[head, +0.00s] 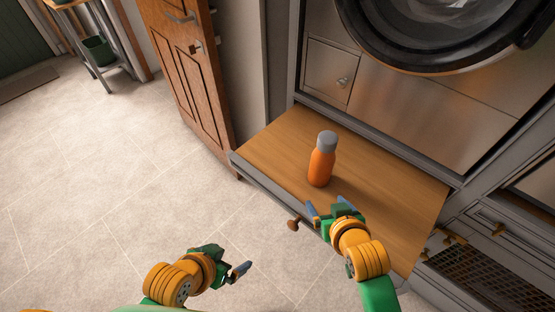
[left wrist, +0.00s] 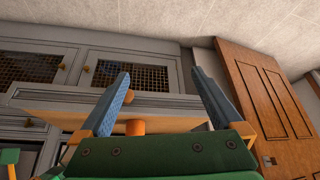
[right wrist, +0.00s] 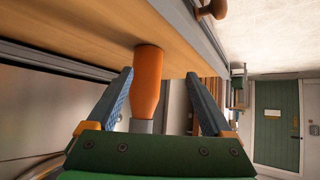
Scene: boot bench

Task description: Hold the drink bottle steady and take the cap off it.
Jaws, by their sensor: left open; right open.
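The orange drink bottle (head: 321,166) stands upright on a wooden pull-out board (head: 270,142), with its grey cap (head: 327,140) on. My right gripper (head: 326,204) is open and empty, just in front of the bottle over the board's front part. In the right wrist view the picture is upside down; the bottle (right wrist: 148,82) shows beyond and between the open fingers, its cap (right wrist: 140,125) partly hidden by the gripper. My left gripper (head: 236,264) is open and empty, off to the left over the floor. The left wrist view shows part of the bottle (left wrist: 135,127).
A brown knob (head: 293,224) sticks out from the board's front edge. A round-doored machine (head: 430,40) stands behind the board. A wooden door (head: 185,75) stands to its left, and grey cabinets (head: 490,225) are at right.

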